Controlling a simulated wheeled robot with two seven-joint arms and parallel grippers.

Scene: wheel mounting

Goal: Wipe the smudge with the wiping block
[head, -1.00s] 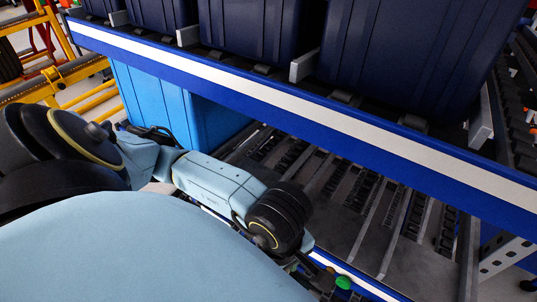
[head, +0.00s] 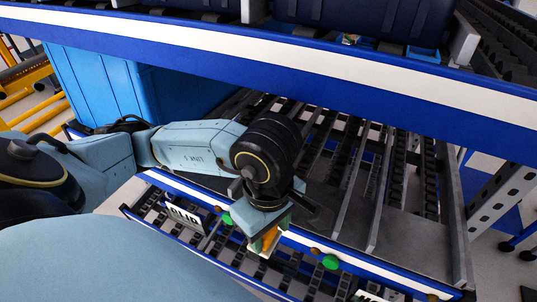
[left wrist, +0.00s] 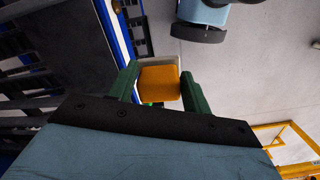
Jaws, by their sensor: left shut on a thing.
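My left gripper (head: 266,238) is shut on the wiping block (head: 268,241), an orange block with a pale side. The block is held just in front of the white-striped front rail (head: 325,262) of the lower shelf. I cannot tell if it touches the rail. In the left wrist view, the block (left wrist: 160,84) sits between the two green fingers of my left gripper (left wrist: 160,88). I cannot pick out the smudge in either view. My right gripper is not in view.
Green buttons (head: 331,262) and brown round spots line the lower rail. A light blue bin (head: 95,85) stands on the lower shelf at left. The blue upper rail (head: 330,62) with dark bins (head: 360,18) runs above my arm. A yellow frame (head: 40,115) is at far left.

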